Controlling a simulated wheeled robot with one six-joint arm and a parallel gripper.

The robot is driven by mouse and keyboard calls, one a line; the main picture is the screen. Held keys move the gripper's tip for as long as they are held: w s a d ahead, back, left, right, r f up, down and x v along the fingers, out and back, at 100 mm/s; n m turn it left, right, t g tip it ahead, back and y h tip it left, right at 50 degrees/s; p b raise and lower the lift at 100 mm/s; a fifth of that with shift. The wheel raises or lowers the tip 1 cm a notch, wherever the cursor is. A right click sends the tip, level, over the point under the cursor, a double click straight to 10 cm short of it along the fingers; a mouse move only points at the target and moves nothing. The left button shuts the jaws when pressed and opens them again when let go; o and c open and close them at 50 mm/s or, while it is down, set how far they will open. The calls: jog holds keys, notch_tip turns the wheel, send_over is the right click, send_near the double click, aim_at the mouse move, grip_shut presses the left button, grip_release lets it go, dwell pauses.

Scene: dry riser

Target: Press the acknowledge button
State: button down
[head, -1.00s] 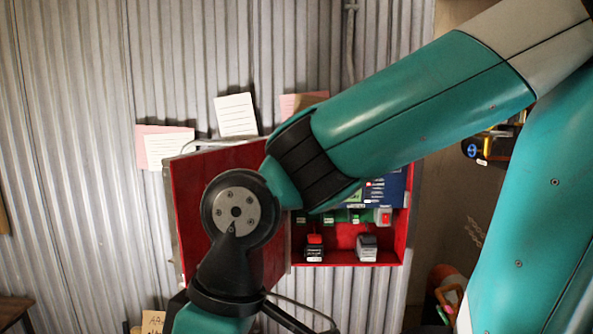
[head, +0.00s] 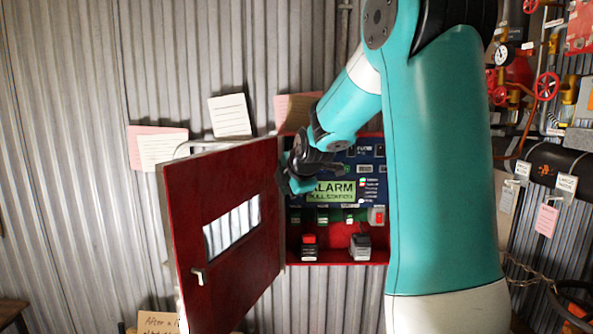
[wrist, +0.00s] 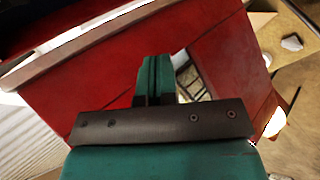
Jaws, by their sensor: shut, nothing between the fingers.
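A red alarm cabinet (head: 340,257) stands open on the wall in the head view. Inside are a blue panel (head: 371,186) and a green ALARM display (head: 331,193). Below them are small green-marked controls and a red-topped switch (head: 377,215). A red-topped black block (head: 309,247) and a grey-topped block (head: 360,247) stand at the bottom. I cannot read which control is the acknowledge button. My gripper (head: 290,185) is at the cabinet's left edge, beside the display. In the wrist view my gripper (wrist: 153,62) is shut and empty before red metal.
The red cabinet door (head: 228,265) is swung open to the left, with a window and a small handle (head: 198,277). Paper notes (head: 230,115) are on the corrugated wall. Pipes and red valve wheels (head: 546,86) are at the right. My arm covers the cabinet's right side.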

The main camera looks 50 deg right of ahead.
jog(key=shift+d+r+n, duration=0.3)
jog(key=shift+d, duration=0.25)
jog(key=shift+d+r+n, duration=0.3)
jog(key=shift+d, duration=0.25)
jog(key=w+d+p, duration=0.3)
jog(key=w+d, duration=0.2)
jog(key=d, duration=0.1)
jog(key=shift+w+d+p, duration=0.3)
jog(key=shift+w, duration=0.05)
jog(key=shift+w+d, duration=0.1)
dwell(1.4)
jog(key=shift+w+d, duration=0.2)
